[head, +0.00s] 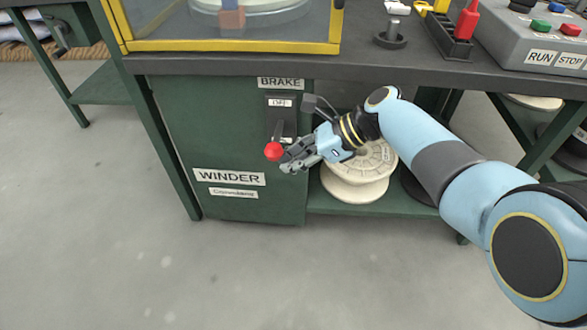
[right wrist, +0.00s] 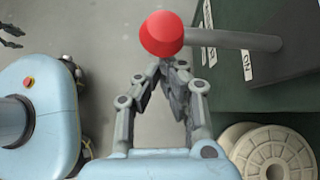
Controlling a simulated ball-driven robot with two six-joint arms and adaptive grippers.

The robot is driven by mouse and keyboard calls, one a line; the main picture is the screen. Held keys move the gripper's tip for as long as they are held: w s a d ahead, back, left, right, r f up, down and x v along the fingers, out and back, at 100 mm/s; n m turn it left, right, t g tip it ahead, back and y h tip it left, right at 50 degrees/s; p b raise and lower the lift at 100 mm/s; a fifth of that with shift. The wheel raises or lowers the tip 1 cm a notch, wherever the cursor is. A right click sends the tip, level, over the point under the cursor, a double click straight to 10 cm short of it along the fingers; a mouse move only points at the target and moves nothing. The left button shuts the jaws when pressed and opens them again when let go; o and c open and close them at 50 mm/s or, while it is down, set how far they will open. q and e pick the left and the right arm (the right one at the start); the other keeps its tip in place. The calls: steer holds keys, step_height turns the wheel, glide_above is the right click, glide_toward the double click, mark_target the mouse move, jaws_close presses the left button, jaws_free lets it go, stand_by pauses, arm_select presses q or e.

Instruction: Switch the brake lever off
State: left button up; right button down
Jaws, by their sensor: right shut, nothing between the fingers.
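The brake lever ends in a red ball knob (head: 274,151), low on a dark plate (head: 280,118) under the BRAKE label. An OFF label (head: 280,103) is at the plate's top. The lever's grey rod (right wrist: 235,39) and the knob (right wrist: 162,34) also show in the right wrist view, with an ON label near the rod. My right gripper (head: 287,161) is shut and empty, its fingertips close beside the knob; I cannot tell whether they touch. In the right wrist view its fingers (right wrist: 172,72) point toward the knob. Dark finger-like parts (right wrist: 10,36) at the left edge look like my left gripper.
The lever sits on the green WINDER cabinet (head: 230,140) under the bench top (head: 400,62). A cream spool (head: 355,185) lies on the lower shelf behind my right gripper. A RUN/STOP control box (head: 540,38) stands on the bench. The floor before the cabinet is clear.

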arm_select(q)
steer(key=r+p, duration=0.1)
steer(key=s+d+r+p, duration=0.1)
steer(key=p, duration=0.1)
steer(key=shift+s+r, duration=0.1)
steer(key=shift+r, duration=0.1)
arm_select(e)
steer(key=r, duration=0.2)
steer(key=r+g, duration=0.1)
steer(key=shift+w+r+m, duration=0.25)
steer(key=shift+r+m, duration=0.05)
steer(key=shift+m, duration=0.1)
arm_select(q)
steer(key=shift+w+d+r+p, duration=0.35)
steer(key=shift+d+r+p, duration=0.3)
steer(key=shift+r+p, duration=0.25)
steer(key=shift+w+d+r+p, duration=0.35)
steer(key=shift+d+r+p, duration=0.35)
steer(key=shift+p, duration=0.25)
arm_select(e)
steer(key=d+r, duration=0.2)
steer(key=d, duration=0.7)
steer(key=shift+s+d+r, duration=0.15)
steer(key=shift+s+r, duration=0.1)
steer(key=shift+s, duration=0.2)
